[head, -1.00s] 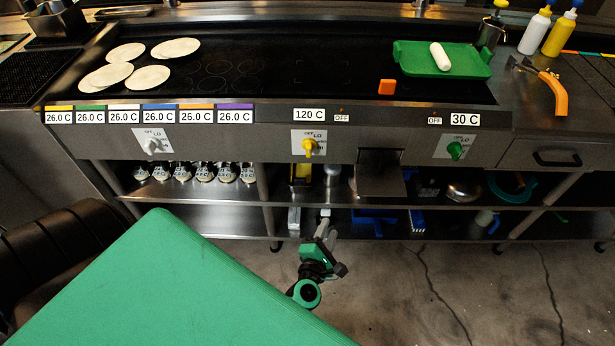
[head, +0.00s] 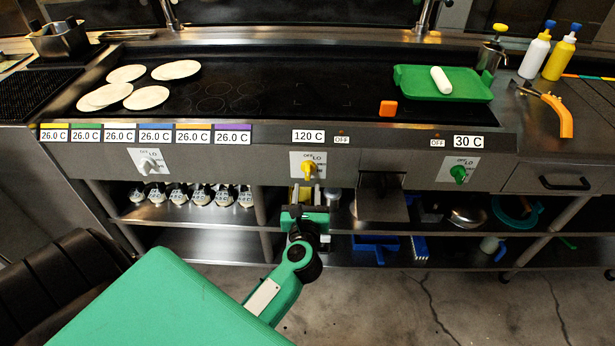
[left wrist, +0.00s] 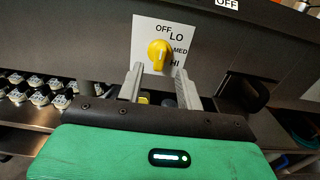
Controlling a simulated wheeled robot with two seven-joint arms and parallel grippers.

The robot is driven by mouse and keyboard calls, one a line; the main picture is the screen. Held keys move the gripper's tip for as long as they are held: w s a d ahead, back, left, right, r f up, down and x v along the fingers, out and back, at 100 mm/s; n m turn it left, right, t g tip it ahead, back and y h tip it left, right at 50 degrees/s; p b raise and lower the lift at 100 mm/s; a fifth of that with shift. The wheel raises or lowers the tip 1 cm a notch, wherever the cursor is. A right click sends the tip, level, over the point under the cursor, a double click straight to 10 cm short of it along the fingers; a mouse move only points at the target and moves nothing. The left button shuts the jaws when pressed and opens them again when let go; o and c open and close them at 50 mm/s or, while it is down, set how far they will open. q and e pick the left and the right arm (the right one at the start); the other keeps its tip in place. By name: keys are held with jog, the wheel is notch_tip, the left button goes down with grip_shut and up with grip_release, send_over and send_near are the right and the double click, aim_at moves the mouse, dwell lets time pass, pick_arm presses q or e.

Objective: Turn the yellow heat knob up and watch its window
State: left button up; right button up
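The yellow heat knob (head: 308,170) sits on its white dial plate on the griddle's front panel. In the left wrist view the yellow knob (left wrist: 159,54) shows close, with OFF, LO, MED and HI printed around it. The window above it (head: 308,136) reads 120 C, with a small OFF label to its right. My left gripper (head: 304,194) is just below the knob. In the left wrist view its two fingers (left wrist: 160,85) are apart, below and to either side of the knob, with nothing between them. My right gripper is not in view.
A white knob (head: 149,165) and a green knob (head: 459,174) sit farther along the panel. Tortillas (head: 125,90) lie on the griddle's left. A green tray (head: 445,84) and an orange block (head: 387,108) are at right. Shelves with cups are below.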

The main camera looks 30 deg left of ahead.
aim_at(308, 175)
pick_arm(q)
jog(key=x, duration=0.5)
jog(key=shift+w, duration=0.15)
grip_shut()
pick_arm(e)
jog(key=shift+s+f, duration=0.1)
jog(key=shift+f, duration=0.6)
